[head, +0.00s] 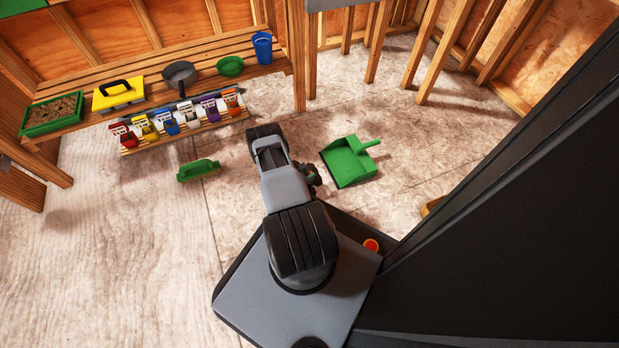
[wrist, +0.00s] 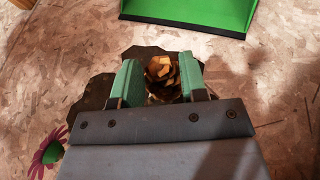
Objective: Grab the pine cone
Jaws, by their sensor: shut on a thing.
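In the wrist view the brown pine cone (wrist: 162,74) sits between the two green fingers of my gripper (wrist: 161,82). The fingers are shut on it from both sides. Its lower part is hidden behind the gripper's grey body. The floor shows beneath and around it; I cannot tell whether the cone touches the floor. In the head view my arm hides most of the gripper, and the pine cone cannot be made out there.
A green dustpan (head: 347,161) lies on the floor just beyond the gripper; its edge shows in the wrist view (wrist: 190,14). A green brush (head: 198,170) lies left of my arm. A pink flower (wrist: 46,152) is at lower left. A wooden bench (head: 200,72) holds several items.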

